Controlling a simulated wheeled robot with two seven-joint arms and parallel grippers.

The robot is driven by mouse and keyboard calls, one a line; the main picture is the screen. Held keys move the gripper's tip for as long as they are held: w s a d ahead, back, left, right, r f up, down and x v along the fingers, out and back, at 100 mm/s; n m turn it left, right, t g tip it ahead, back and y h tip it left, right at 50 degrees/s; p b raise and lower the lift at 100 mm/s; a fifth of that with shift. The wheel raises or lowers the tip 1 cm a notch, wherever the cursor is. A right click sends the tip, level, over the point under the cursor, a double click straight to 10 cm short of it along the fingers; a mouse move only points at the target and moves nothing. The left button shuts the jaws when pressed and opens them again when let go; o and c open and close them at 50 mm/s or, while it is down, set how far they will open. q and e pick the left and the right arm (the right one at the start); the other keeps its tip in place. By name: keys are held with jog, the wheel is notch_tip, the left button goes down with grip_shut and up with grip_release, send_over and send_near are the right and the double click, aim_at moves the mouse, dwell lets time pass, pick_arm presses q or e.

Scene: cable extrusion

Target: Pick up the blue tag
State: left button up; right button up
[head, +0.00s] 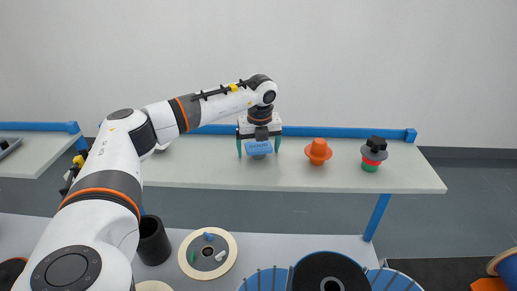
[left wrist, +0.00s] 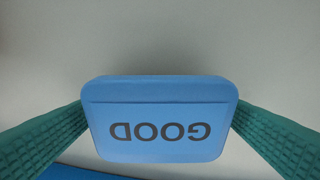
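The blue tag (head: 258,147), a flat block, is over the far table. In the left wrist view the tag (left wrist: 160,118) fills the middle, its word GOOD upside down. My left gripper (head: 259,145) is above the table, pointing down, with one green finger on each side of the tag. In the head view the fingers stand open, with a narrow gap on both sides of the tag. In the left wrist view the fingertips end close to the tag's side edges, and contact there is unclear. A small grey part shows under the tag. My right gripper is not in view.
On the far table (head: 210,172), an orange piece (head: 318,151) and a stack of black, grey, red and green parts (head: 373,153) stand right of the gripper. Nearer are a black cup (head: 153,240), a cream-rimmed disc (head: 229,255) and a blue divided round tray (head: 264,280).

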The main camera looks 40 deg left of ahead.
pick_arm(q)
jog(key=c, duration=0.9)
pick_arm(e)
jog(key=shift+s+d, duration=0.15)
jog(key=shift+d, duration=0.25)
pick_arm(q)
jog(key=shift+r, duration=0.15)
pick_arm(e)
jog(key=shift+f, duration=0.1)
